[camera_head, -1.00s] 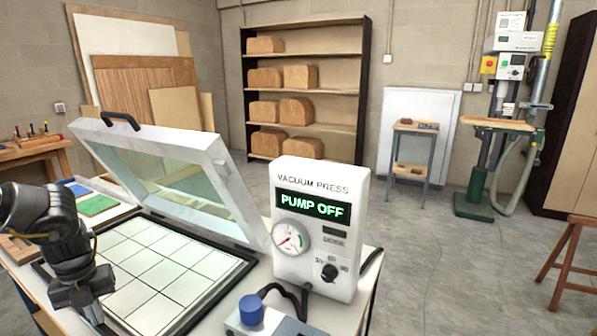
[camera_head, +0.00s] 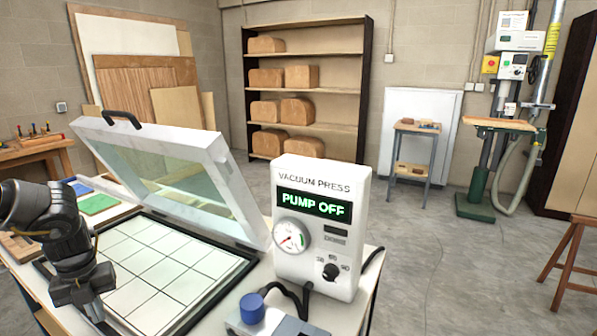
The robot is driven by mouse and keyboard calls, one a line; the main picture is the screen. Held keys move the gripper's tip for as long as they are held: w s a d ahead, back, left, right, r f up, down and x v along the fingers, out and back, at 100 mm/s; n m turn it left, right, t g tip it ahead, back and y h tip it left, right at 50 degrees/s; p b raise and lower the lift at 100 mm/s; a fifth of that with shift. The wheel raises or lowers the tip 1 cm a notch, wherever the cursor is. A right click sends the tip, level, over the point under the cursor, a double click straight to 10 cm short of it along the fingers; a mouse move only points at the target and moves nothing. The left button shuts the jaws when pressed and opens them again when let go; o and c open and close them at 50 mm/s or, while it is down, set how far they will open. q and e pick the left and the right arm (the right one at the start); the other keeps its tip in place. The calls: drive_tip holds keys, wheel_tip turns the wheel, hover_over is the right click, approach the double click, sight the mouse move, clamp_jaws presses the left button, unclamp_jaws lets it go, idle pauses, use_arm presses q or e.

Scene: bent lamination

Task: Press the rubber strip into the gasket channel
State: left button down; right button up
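The vacuum press bed (camera_head: 160,262) is a white gridded plate with a dark border at the lower left. The dark border (camera_head: 214,300) runs around the plate; I cannot tell the rubber strip from its channel at this size. The press lid (camera_head: 165,178), a pale frame with a clear pane, stands tilted open behind the bed. My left gripper (camera_head: 97,315) points down over the front left part of the bed. Its fingertips are small and partly cut off by the lower edge, so its opening is unclear. My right gripper is out of view.
The white vacuum press control box (camera_head: 318,262) reads PUMP OFF and stands right of the bed. A blue knob (camera_head: 252,308) on a grey unit is in front of it. Green (camera_head: 98,204) and blue pieces lie left of the lid. Open floor is at right.

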use_arm(q)
wheel_tip(320, 180, up, 6)
drive_tip(key=p, duration=0.2)
drive_tip(key=shift+r, duration=0.15)
idle(0.4)
